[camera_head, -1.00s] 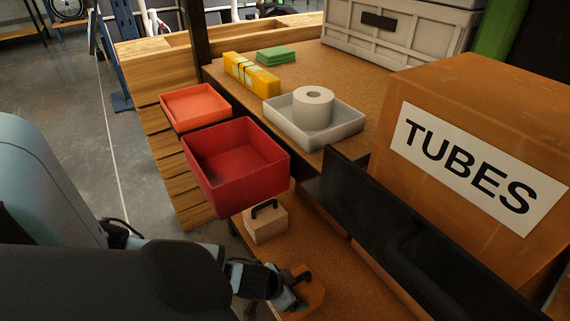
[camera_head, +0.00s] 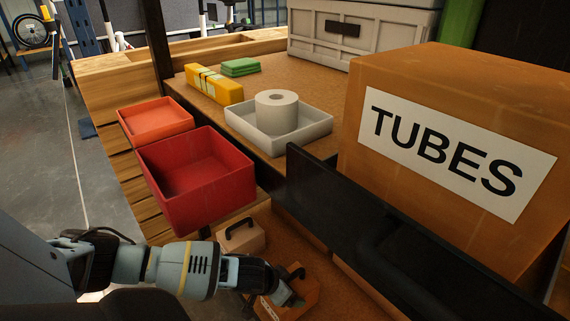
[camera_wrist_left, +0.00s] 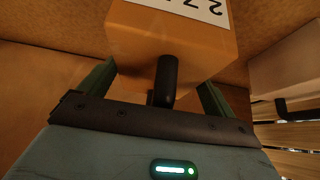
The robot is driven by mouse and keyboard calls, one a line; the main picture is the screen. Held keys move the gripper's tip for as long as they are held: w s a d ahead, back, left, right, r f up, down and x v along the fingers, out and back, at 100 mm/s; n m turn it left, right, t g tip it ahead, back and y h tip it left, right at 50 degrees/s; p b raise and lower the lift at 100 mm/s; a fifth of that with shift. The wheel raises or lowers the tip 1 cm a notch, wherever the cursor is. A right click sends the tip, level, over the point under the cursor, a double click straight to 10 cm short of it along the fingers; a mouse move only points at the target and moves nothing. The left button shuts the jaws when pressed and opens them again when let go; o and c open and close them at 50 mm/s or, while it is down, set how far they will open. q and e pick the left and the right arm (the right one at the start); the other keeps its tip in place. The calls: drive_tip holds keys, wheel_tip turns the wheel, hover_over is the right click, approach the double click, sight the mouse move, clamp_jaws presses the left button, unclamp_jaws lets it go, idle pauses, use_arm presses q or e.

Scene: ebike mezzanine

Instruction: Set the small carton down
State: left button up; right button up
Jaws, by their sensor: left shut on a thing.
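A small orange-brown carton (camera_head: 299,296) with a black handle and a white label is at the lower middle of the head view. My left gripper (camera_head: 292,300) is shut on its black handle. In the left wrist view the small carton (camera_wrist_left: 165,40) hangs beyond the two fingertips of the left gripper (camera_wrist_left: 156,88), with the handle (camera_wrist_left: 168,80) between them. It is over or on the brown lower shelf (camera_head: 345,300); I cannot tell whether its bottom touches. My right gripper is not in view.
A paler carton (camera_head: 241,240) with a black handle stands just left of the held one. A red bin (camera_head: 195,180) and an orange tray (camera_head: 155,119) are above it. A black rail (camera_head: 340,205) and a big TUBES box (camera_head: 460,85) bound the right side.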

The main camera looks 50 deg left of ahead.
use_arm(q)
drive_tip(key=shift+w+a+r+b, duration=0.15)
drive_tip(key=shift+w+b, duration=0.15)
drive_tip(key=shift+w, duration=0.45)
wheel_tip(320, 180, down, 2)
drive_tip(key=shift+b, duration=0.65)
drive_tip(key=shift+f, duration=0.4)
drive_tip(key=shift+f+b, duration=0.2)
drive_tip(key=shift+b, duration=0.25)
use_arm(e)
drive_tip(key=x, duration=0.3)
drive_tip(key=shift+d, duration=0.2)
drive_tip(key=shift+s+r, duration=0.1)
use_arm(q)
drive_tip(key=o, duration=1.7)
drive_tip(key=shift+s+f, duration=0.35)
drive_tip(key=shift+f, duration=0.05)
drive_tip(key=shift+o, duration=0.3)
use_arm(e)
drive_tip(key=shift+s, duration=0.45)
use_arm(q)
drive_tip(key=p+v, duration=0.6)
drive_tip(key=v, duration=0.6)
drive_tip(key=shift+r+p, duration=0.2)
drive_tip(key=shift+p, duration=0.15)
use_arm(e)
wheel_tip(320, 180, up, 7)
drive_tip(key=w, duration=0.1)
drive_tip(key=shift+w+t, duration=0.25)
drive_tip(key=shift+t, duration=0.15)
